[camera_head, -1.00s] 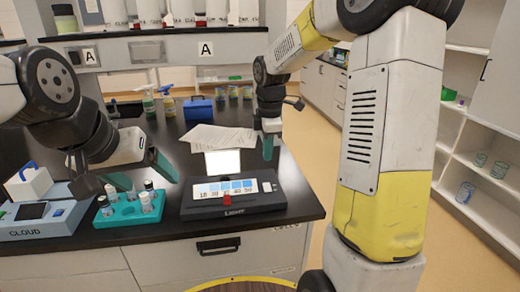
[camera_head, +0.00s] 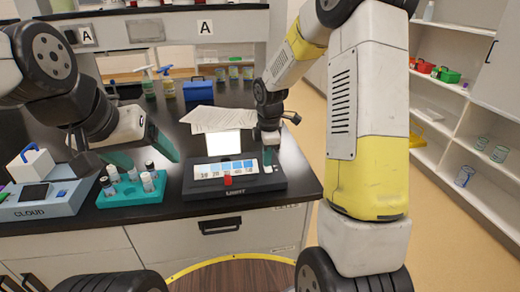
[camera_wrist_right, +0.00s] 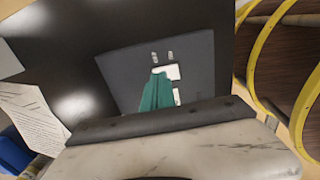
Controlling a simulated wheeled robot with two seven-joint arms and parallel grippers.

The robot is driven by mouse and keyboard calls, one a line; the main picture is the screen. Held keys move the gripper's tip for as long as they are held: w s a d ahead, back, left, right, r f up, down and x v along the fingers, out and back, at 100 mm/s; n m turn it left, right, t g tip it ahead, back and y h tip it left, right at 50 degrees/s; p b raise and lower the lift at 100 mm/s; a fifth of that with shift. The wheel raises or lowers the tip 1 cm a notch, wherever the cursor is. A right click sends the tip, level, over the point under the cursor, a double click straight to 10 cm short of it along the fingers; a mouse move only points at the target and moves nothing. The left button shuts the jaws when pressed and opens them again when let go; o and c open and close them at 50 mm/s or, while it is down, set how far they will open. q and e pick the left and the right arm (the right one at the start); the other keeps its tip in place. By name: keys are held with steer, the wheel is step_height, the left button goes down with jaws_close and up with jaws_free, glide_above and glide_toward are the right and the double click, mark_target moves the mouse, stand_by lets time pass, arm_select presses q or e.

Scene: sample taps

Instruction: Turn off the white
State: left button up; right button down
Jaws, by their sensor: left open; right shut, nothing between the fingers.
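A dark box (camera_head: 205,191) with a blue-and-white number scale, a red slider (camera_head: 228,181) and a lettered front sits near the bench's front edge. A bright white panel (camera_head: 223,144) stands at its back. My right gripper (camera_head: 268,157) is shut and empty, pointing down at the box's right end. In the right wrist view its teal fingertips (camera_wrist_right: 158,76) are at a small white piece (camera_wrist_right: 170,71) on the box and partly cover it; I cannot tell whether they touch. My left gripper (camera_head: 142,150) is open and empty above the teal vial rack.
The teal rack (camera_head: 125,199) with several vials and a light-blue device marked CLOUD (camera_head: 45,208) stand left of the box. Papers (camera_head: 205,119) lie behind it. Spray bottles (camera_head: 148,82) and a blue case (camera_head: 200,88) are further back.

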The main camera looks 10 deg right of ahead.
steer(key=shift+f, duration=0.25)
